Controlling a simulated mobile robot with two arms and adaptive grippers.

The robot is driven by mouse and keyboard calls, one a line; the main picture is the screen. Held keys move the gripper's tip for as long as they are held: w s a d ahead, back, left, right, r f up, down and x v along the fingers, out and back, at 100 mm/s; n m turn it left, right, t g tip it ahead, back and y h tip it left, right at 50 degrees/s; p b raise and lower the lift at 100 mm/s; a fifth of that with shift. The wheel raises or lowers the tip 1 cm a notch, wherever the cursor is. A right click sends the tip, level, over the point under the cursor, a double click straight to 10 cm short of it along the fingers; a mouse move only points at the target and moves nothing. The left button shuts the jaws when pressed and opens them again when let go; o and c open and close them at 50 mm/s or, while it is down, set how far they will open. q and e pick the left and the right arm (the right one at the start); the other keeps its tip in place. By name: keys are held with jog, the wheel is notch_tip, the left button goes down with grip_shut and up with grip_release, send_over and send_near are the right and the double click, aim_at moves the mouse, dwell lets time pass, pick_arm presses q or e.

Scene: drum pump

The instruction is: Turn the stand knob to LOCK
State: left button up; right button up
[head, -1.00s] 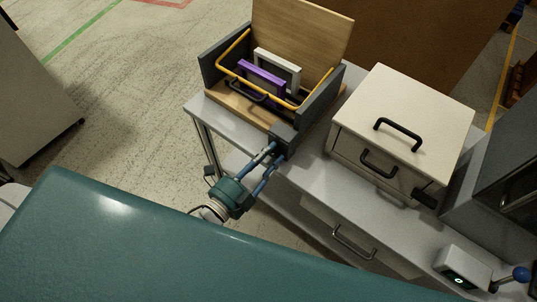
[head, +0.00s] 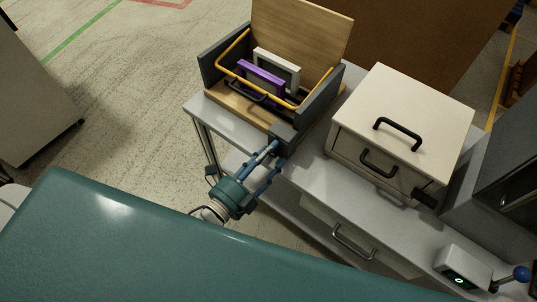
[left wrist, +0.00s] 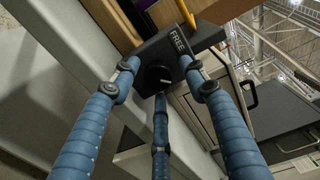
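The stand (head: 318,103) has dark grey sides, a wooden back and a yellow bar, and stands at the table's left end. Its dark block (left wrist: 190,35) fills the middle of the left wrist view and carries a white label reading FREE. The round black stand knob (left wrist: 155,74) is on the block's face, with a light mark on it. In the head view the knob is not visible. My left gripper (head: 277,157) is at the block's front. In the left wrist view its three blue fingers (left wrist: 160,77) are spread around the knob; contact cannot be told. My right gripper is not in view.
A purple-framed panel (head: 261,80) and a white-framed panel (head: 278,68) stand in the stand. To the right on the grey table (head: 313,171) are a cream drawer box (head: 416,107) and a small white device (head: 462,267) beside a blue-knobbed lever (head: 521,274).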

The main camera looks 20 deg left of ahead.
pick_arm(q)
jog(key=v, duration=1.2)
dwell(0.4)
jog(key=s+a+f+n+g+y, duration=0.15)
jog(key=f+n, duration=0.25)
jog(key=f, duration=0.6)
jog(key=s+a+f+n+g+y, duration=0.1)
jog(key=s+f+n+g, duration=0.15)
jog(key=f, duration=0.75)
jog(key=s+a+f+n+g+y, duration=0.1)
jog(key=f+n+g+y, duration=0.3)
jog(key=f, duration=0.6)
jog(key=s+a+f+n+g, duration=0.3)
jog(key=s+f+n+g, duration=0.4)
jog(key=s+f, duration=1)
jog(key=s+n, duration=0.2)
jog(key=s, duration=0.1)
jog(key=shift+s+f, duration=0.25)
jog(key=shift+h, duration=0.25)
